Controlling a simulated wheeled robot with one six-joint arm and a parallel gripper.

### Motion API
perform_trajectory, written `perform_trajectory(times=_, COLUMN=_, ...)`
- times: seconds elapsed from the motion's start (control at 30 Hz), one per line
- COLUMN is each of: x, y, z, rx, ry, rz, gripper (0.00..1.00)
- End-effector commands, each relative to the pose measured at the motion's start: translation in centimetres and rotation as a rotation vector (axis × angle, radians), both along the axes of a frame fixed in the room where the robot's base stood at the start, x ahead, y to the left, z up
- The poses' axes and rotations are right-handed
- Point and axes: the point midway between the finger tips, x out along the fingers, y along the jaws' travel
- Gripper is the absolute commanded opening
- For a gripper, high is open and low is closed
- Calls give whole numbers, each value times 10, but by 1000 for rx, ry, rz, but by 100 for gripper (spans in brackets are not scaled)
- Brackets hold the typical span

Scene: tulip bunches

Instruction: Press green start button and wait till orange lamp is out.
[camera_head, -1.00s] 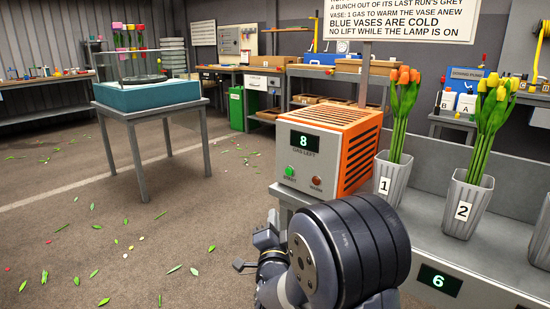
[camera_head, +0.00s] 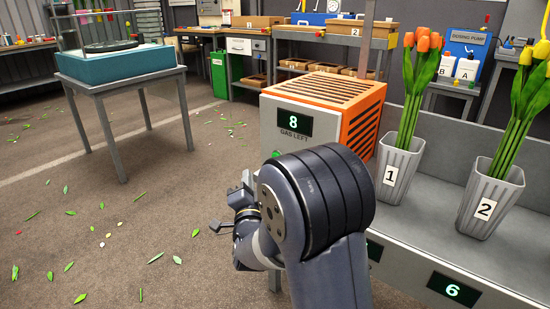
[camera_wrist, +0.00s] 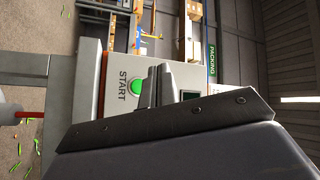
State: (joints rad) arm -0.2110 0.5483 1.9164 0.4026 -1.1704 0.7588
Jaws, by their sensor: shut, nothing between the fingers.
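The gas unit (camera_head: 285,122), a grey box with orange slatted sides, stands on the bench; its display (camera_head: 295,122) reads 8, "GAS LEFT". The green start button (camera_head: 277,154) just shows above my arm in the head view. In the wrist view the green button (camera_wrist: 137,87), beside the word START, looks lit. My gripper (camera_wrist: 157,72) is shut and empty, its fingers just beside the button in that picture; I cannot tell whether they touch the unit. The round lamp on the unit's front is hidden behind my arm in the head view and does not show in the wrist view.
Vase 1 (camera_head: 396,175) with orange tulips and vase 2 (camera_head: 490,200) stand on the bench right of the unit. A bench display (camera_head: 453,291) reads 6. A side table with a teal block (camera_head: 115,65) stands at the left. Leaves litter the open floor.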

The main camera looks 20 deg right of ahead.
Motion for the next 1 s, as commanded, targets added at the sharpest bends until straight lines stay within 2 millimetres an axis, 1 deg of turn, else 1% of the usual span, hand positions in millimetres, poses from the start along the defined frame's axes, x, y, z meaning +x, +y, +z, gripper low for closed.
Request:
perform_trajectory(times=0.17, x=8, y=-12, z=1, rx=-1, ry=2, rz=-4, gripper=0)
perform_trajectory(times=0.5, x=36, y=-51, z=1, rx=0, ry=1, rz=-3, gripper=0)
perform_trajectory(times=0.6, x=43, y=-59, z=-2, rx=0, ry=-1, rz=-2, gripper=0)
perform_trajectory(times=0.8, x=50, y=-69, z=-1, rx=0, ry=0, rz=-1, gripper=0)
perform_trajectory(times=1.0, x=51, y=-70, z=0, rx=0, ry=0, rz=0, gripper=0)
